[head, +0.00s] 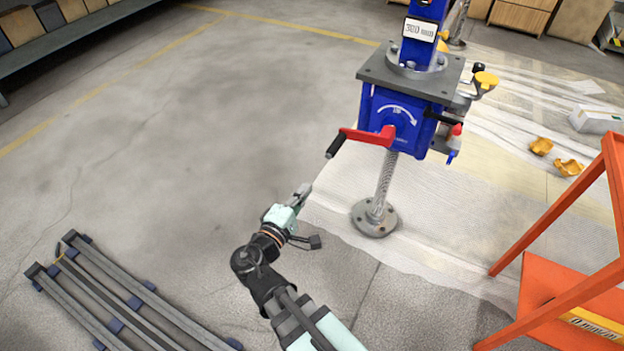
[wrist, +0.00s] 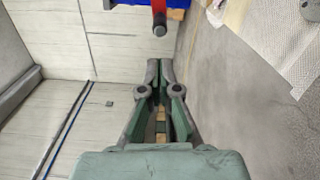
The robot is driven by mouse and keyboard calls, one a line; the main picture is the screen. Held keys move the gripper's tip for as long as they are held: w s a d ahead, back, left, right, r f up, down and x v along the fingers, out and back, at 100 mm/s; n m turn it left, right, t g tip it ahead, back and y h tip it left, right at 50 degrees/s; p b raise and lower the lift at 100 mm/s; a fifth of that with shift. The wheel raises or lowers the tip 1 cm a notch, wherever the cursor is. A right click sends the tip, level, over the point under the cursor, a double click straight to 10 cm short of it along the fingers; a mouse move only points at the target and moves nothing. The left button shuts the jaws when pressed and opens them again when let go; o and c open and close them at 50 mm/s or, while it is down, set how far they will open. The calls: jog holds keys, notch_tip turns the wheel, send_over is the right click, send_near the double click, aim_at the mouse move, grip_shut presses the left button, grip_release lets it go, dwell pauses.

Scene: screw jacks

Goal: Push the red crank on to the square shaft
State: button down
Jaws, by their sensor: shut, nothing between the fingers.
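The red crank (head: 368,137) is at the front face of the blue screw jack (head: 405,112). Its red arm points left and ends in a black handle (head: 336,146). The square shaft is hidden behind the crank's hub, so I cannot tell how far the crank sits on it. My gripper (head: 306,190) is shut and empty, below and left of the crank, apart from it. In the wrist view, my gripper's fingertips (wrist: 160,66) are together, and the crank's handle end (wrist: 159,30) shows just beyond them at the top, beside a strip of blue jack.
An orange stand (head: 560,215) is at the right. A round foot plate (head: 375,217) carries the jack's screw. Yellow parts (head: 567,167) lie on the sheeting at right. Grey rails (head: 110,300) lie at lower left. The floor left of the jack is clear.

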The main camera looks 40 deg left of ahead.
jog(key=shift+s+d, duration=0.15)
jog(key=shift+s, duration=0.75)
jog(key=shift+w, duration=0.1)
jog(key=p, duration=0.2)
send_near(330, 156)
jog(key=w, duration=0.2)
jog(key=w+a, duration=0.1)
jog(key=w, duration=0.2)
jog(key=shift+a+r, duration=0.15)
jog(key=shift+r, duration=0.05)
jog(key=shift+w+a+p, duration=0.1)
jog(key=shift+w+p, duration=0.25)
jog(key=shift+w, duration=0.55)
jog(key=shift+w+a+b, duration=0.1)
jog(key=shift+w+b, duration=0.2)
jog(key=shift+w, duration=0.25)
jog(key=shift+s+f, duration=0.1)
